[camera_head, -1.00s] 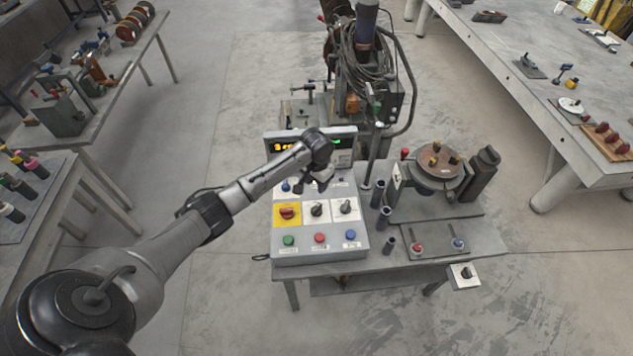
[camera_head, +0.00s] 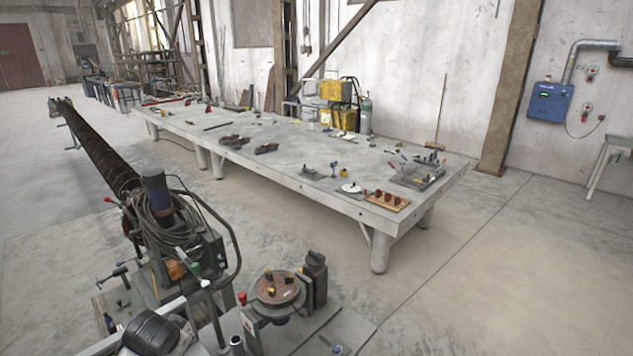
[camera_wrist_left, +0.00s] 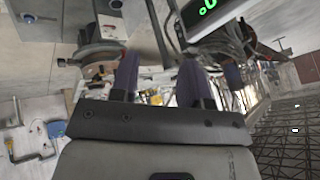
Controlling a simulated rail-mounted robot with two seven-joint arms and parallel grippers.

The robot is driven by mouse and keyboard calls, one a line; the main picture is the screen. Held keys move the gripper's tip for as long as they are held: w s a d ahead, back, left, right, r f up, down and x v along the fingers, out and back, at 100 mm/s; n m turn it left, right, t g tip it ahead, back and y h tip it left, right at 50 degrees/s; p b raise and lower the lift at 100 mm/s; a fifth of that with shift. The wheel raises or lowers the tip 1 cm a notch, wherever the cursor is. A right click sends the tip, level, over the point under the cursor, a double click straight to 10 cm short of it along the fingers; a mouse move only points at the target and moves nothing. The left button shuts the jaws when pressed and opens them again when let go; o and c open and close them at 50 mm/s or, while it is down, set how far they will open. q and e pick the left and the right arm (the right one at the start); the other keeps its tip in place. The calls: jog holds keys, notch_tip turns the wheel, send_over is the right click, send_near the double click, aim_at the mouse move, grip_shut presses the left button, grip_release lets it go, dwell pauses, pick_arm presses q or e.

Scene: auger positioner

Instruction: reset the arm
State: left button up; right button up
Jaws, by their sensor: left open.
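My left gripper (camera_wrist_left: 160,78) shows in the left wrist view, its two dark fingers apart with nothing held between them. A display with green digits (camera_wrist_left: 207,8) is at the top of that view, beyond the fingers. A dark rounded part of my left arm (camera_head: 150,332) shows at the bottom left of the head view; the gripper itself is hidden or out of frame there. The control panel's buttons are not visible in the head view. My right gripper is in neither view.
The positioner's round plate (camera_head: 278,287) stands at the bottom of the head view. Behind it are a cable-wrapped machine (camera_head: 160,205) and a long auger (camera_head: 95,145). A large grey worktable (camera_head: 290,160) with tools spans the middle.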

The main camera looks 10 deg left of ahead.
pick_arm(q)
jog(key=s+d+m+t+h, duration=0.1)
jog(key=s+d+t, duration=0.2)
jog(key=s+d, duration=0.95)
jog(key=s+d+f+g+h, duration=0.1)
jog(key=s+d+f+g, duration=0.1)
jog(key=s+f, duration=0.45)
jog(key=s+d+f+n+g, duration=0.1)
jog(key=s+d+f+g, duration=0.15)
jog(key=s, duration=0.75)
jog(key=s+d+f+g+h, duration=0.1)
jog(key=s+f, duration=0.4)
jog(key=s, duration=0.3)
notch_tip(320, 180, up, 13)
jog(key=p, duration=1.2)
jog(key=shift+w+a+f+p, duration=0.15)
jog(key=shift+w+f+p, duration=0.05)
jog(key=shift+p, duration=0.15)
